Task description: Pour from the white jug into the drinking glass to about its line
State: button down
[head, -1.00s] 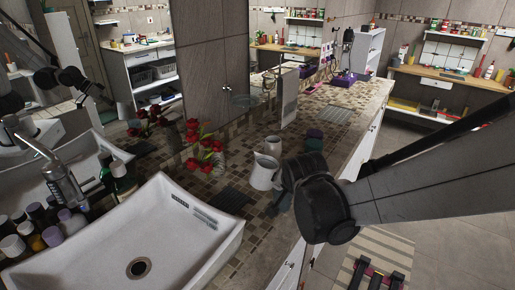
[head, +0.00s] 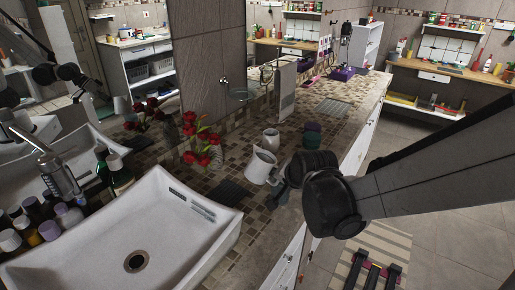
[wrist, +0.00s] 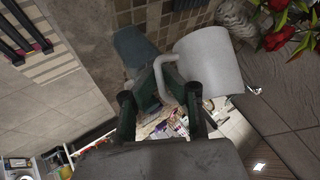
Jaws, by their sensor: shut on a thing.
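The white jug (head: 260,167) is in the middle of the head view, just above or on the tiled counter; the gap under it is hard to judge. My gripper (head: 279,182) is to its right, shut on its handle. In the wrist view the jug (wrist: 210,62) fills the upper middle, and the dark fingers of my gripper (wrist: 170,100) close around its pale handle (wrist: 163,72). The jug's contents are hidden. A pale cup-like vessel (head: 271,138) stands just behind the jug. I cannot clearly make out the drinking glass or its line.
A white sink (head: 190,215) lies at front left, with bottles (head: 45,225) on its left. Red flowers (head: 203,145) stand left of the jug. A dark ribbed mat (head: 228,193) lies left of the jug. The far counter is partly clear.

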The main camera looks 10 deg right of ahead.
jog(key=shift+a+f+m+y+b, duration=0.15)
jog(key=shift+f+m+y+b, duration=0.15)
jog(key=shift+f+y+b, duration=0.35)
dwell(0.4)
jog(key=shift+a+f+m+y+b, duration=0.15)
jog(key=shift+f+m+y+b, duration=0.15)
jog(key=shift+f+y+b, duration=0.25)
jog(key=shift+a+f+m+t+y+b, duration=0.35)
jog(key=shift+f+m+y+b, duration=0.45)
jog(key=shift+y+b, duration=0.45)
dwell(0.5)
jog(key=shift+r, duration=0.1)
notch_tip(320, 180, up, 4)
jog(key=n+h+p, duration=0.1)
jog(key=h, duration=0.2)
jog(key=n+h+p, duration=0.1)
jog(key=n+h, duration=0.1)
jog(key=h, duration=0.1)
jog(key=n+h+p, duration=0.1)
jog(key=h+p, duration=0.1)
jog(key=h, duration=0.1)
jog(key=shift+r+n, duration=0.25)
jog(key=shift+n, duration=0.15)
dwell(0.5)
